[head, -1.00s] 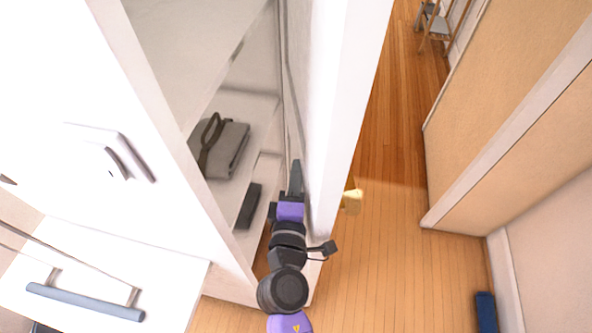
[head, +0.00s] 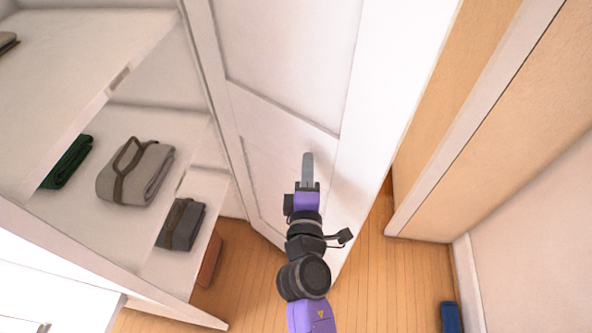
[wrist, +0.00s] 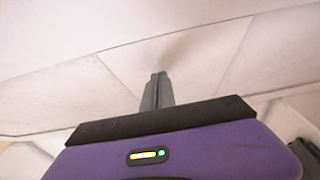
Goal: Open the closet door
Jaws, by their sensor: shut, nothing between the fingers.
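The white panelled closet door (head: 290,60) stands swung out from the closet on the left, with a wide gap between them. Its inner face is toward me. My gripper (head: 308,158) is shut and empty, its fingertips at or very close to that face, right of the door's middle. In the wrist view the shut fingers (wrist: 158,80) point at the white door panel (wrist: 190,55); I cannot tell if they touch. The closet (head: 60,215) shows its shelves with folded clothes. The door's handle is hidden.
A grey folded garment (head: 135,175) and a dark one (head: 181,225) lie on the shelves. A blue object (head: 450,316) is on the wooden floor (head: 395,280).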

